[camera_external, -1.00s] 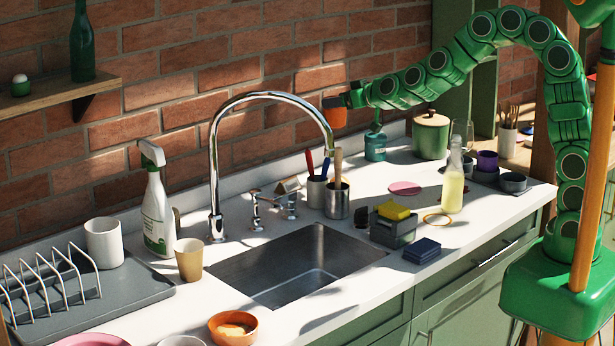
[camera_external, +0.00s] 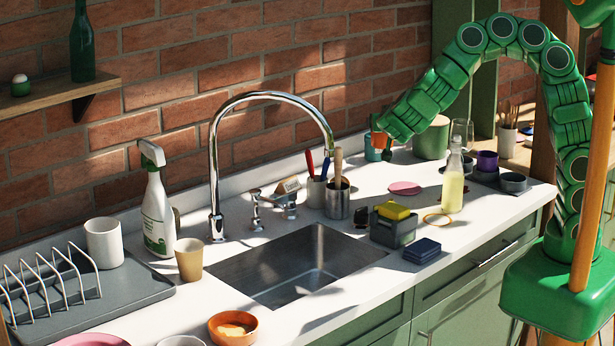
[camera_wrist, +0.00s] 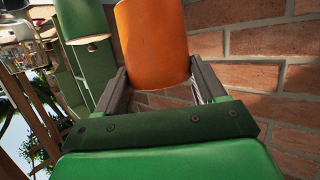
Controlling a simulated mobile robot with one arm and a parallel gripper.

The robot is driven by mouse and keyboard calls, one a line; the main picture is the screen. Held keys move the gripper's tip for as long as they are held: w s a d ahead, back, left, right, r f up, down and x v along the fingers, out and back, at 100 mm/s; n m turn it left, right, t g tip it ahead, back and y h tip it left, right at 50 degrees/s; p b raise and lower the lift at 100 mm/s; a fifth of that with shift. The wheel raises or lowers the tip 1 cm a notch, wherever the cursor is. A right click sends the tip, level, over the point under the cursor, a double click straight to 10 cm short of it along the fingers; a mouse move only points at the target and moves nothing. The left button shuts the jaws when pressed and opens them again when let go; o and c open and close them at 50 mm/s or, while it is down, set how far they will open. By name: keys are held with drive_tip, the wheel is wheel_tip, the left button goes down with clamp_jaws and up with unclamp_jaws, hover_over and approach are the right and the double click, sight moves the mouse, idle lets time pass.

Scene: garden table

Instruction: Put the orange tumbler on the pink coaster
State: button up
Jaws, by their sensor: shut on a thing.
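The orange tumbler (camera_wrist: 153,45) is between the two fingers of my gripper (camera_wrist: 152,85) in the wrist view, which is shut on it. In the external view only a small part of the tumbler (camera_external: 379,139) shows, beside my gripper (camera_external: 382,130) and in front of the teal dispenser (camera_external: 374,150). It is held above the counter, near the brick wall. The pink coaster (camera_external: 405,188) lies flat and bare on the white counter, below and a little right of my gripper.
A sponge caddy (camera_external: 393,228) and a utensil pot (camera_external: 337,200) stand to the left. A green canister (camera_external: 431,138) stands behind.

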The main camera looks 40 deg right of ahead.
drive_tip(key=s+d+m+g+h, duration=0.2)
drive_tip(key=s, duration=0.4)
hover_over(405, 189)
drive_tip(key=shift+s+a+f, duration=0.1)
drive_tip(key=shift+f, duration=5.2)
drive_tip(key=shift+f, duration=0.1)
drive_tip(key=o, duration=1)
drive_tip(key=shift+o, duration=0.2)
